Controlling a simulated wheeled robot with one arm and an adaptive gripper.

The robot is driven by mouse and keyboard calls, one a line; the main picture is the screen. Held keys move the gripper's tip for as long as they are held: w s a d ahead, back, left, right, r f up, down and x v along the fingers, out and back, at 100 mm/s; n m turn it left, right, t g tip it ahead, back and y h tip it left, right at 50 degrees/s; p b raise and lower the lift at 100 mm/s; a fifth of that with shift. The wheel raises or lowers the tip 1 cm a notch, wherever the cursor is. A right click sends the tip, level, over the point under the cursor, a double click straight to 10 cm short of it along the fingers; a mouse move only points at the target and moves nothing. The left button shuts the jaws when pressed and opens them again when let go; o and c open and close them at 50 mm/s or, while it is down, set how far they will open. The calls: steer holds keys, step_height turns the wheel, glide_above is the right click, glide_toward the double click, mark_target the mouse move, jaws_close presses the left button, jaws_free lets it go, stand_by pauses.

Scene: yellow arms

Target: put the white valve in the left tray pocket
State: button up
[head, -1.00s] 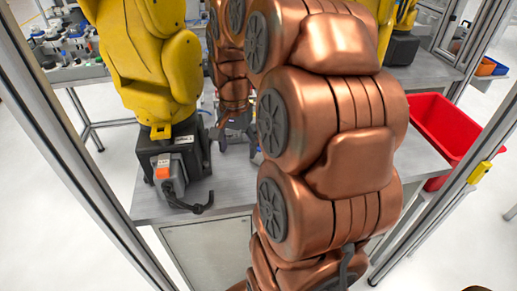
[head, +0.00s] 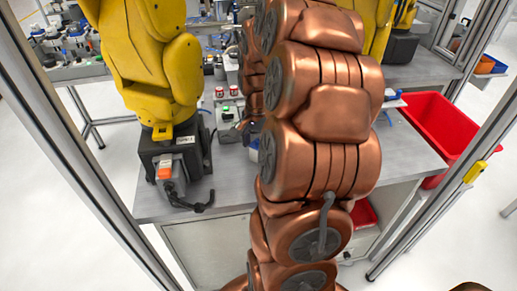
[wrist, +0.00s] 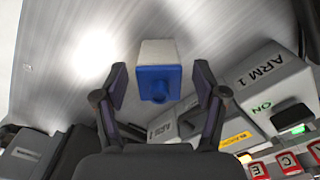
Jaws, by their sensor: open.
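A white block with a blue end (wrist: 158,70) lies on the grey metal table in the wrist view; it may be the white valve, but I cannot be sure. My gripper (wrist: 161,92) is open, with one finger to the left and one to the right of the block's blue end. I see no contact between the fingers and the block. In the head view my copper arm hides the gripper and most of the work area. No tray pocket can be made out in either view.
Control boxes labelled ARM 1 (wrist: 265,80) stand right of the gripper. A yellow arm (head: 152,60) on a dark base stands at the table's left. A red bin (head: 435,125) is at the right. The metal tabletop (head: 232,180) is bare at front left.

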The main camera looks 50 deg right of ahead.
steer(key=shift+f, duration=1.35)
jaws_close()
steer(key=shift+r, duration=0.15)
steer(key=shift+r+b, duration=0.5)
steer(key=shift+r, duration=1.15)
steer(key=s+a+r+b, duration=0.1)
steer(key=s+a+b, duration=0.2)
steer(key=s+a, duration=0.6)
steer(key=s, duration=0.4)
steer(key=shift+a+r, duration=0.25)
steer(key=shift+a, duration=0.1)
